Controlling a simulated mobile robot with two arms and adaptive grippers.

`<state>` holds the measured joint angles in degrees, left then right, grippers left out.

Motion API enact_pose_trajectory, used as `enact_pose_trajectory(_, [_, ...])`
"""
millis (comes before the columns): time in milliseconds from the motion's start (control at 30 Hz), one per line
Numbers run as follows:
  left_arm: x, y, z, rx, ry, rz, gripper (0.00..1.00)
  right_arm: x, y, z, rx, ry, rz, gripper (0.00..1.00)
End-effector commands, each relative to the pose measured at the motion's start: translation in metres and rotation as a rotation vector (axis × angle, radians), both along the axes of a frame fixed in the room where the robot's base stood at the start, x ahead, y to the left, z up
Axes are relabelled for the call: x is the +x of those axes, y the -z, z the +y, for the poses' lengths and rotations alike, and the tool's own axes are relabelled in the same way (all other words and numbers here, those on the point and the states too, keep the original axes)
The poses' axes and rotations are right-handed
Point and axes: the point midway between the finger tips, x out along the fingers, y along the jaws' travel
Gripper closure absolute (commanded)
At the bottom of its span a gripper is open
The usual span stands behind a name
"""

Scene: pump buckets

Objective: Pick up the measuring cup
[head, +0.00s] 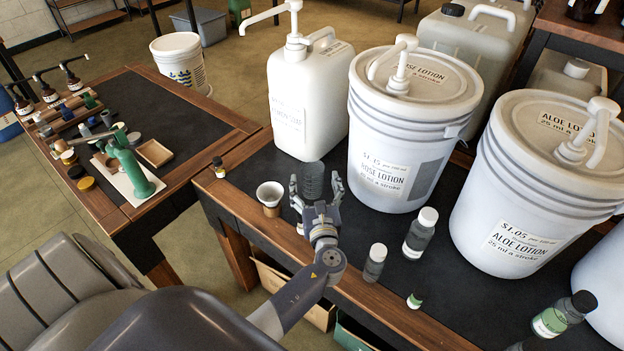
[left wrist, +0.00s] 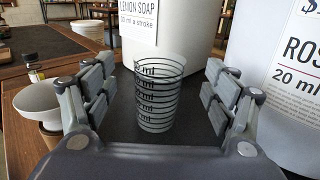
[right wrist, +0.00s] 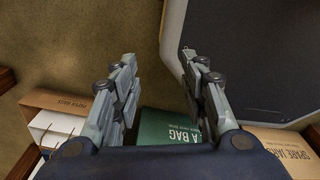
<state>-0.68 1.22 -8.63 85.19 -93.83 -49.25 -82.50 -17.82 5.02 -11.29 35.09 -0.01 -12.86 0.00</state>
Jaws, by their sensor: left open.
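The measuring cup (head: 313,176) is a clear cup with black graduation lines, standing upright on the dark table top. In the left wrist view the measuring cup (left wrist: 157,98) shows between the finger pads, with a gap on both sides. My left gripper (head: 316,190) is open, with its fingers reaching along either side of the cup. My right gripper (right wrist: 158,72) is open and empty in the right wrist view, above the floor and some boxes. It does not show in the head view.
A lemon soap jug (head: 303,100) and a rose lotion bucket (head: 385,155) stand behind the cup. A white funnel (head: 270,192) sits just left of the gripper. Small bottles (head: 420,232) stand to the right. A green box (right wrist: 165,128) lies below my right gripper.

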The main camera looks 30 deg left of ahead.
Motion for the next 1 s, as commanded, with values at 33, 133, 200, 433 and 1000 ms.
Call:
enact_pose_trajectory(33, [0.002, 0.000, 0.002, 0.001, 0.000, 0.001, 0.22, 0.000, -0.001, -0.001, -0.001, 0.000, -0.001, 0.60])
enact_pose_trajectory(133, [0.008, -0.001, 0.008, 0.002, -0.001, -0.001, 0.22, 0.003, -0.002, -0.001, 0.000, 0.000, -0.005, 0.60])
enact_pose_trajectory(200, [0.016, -0.001, 0.014, 0.003, -0.001, 0.000, 0.22, 0.007, -0.003, 0.000, 0.002, 0.000, -0.012, 0.60])
enact_pose_trajectory(433, [0.040, -0.001, 0.035, 0.001, 0.000, 0.000, 0.22, 0.020, -0.006, 0.008, 0.011, 0.001, -0.032, 0.60])
enact_pose_trajectory(1000, [0.044, 0.000, 0.038, -0.001, -0.001, 0.001, 0.64, 0.014, -0.005, 0.011, 0.015, -0.002, -0.021, 0.60])
